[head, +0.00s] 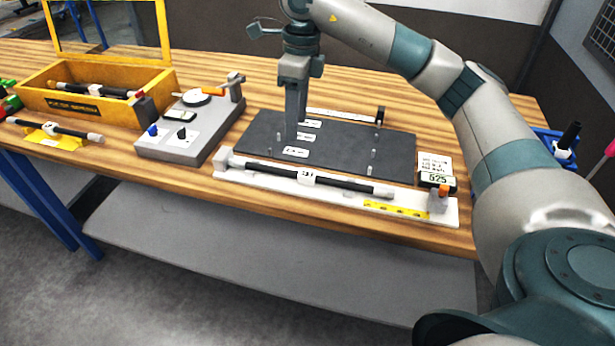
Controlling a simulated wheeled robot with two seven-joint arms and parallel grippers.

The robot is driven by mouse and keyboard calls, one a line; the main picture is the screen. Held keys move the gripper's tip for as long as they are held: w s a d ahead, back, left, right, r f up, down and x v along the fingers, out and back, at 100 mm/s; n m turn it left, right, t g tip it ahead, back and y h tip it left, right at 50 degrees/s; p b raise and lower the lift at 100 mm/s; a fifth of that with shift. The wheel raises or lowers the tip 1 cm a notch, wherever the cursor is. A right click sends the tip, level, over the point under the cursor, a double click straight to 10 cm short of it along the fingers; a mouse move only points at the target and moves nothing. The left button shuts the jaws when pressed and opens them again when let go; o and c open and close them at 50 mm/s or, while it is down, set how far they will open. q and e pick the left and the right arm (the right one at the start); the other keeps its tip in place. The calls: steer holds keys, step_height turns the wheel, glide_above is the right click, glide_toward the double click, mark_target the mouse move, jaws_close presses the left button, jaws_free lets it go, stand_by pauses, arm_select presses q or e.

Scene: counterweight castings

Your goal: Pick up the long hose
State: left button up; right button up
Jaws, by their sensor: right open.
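A long black hose (345,184) with grey ends and a white tag lies along a white measuring board (408,204) at the table's front edge. It is the longest hose in view. My right gripper (297,128) points down over the dark grey mat (345,155) just behind that board. It is open, and no hose shows between its fingers. The fingers hide part of the mat and its white labels. Whether the fingertips touch the mat is hard to tell. My left gripper is not in view.
A grey device (180,148) with knobs stands left of the mat. A yellow box (70,110) holds dark hoses; another hose (62,129) lies on a yellow stand before it. A display reading 625 (437,180) stands right of the mat. Small clear pegs rise from the mat.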

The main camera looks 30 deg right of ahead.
steer(key=d, duration=0.1)
steer(key=d+r+h, duration=0.1)
steer(key=shift+s+d+r+m, duration=0.1)
steer(key=shift+d+m, duration=0.2)
steer(key=shift+d, duration=0.1)
steer(key=p, duration=0.4)
glide_above(307, 174)
step_height(307, 174, down, 11)
steer(key=shift+d, duration=0.1)
steer(key=shift+f, duration=0.65)
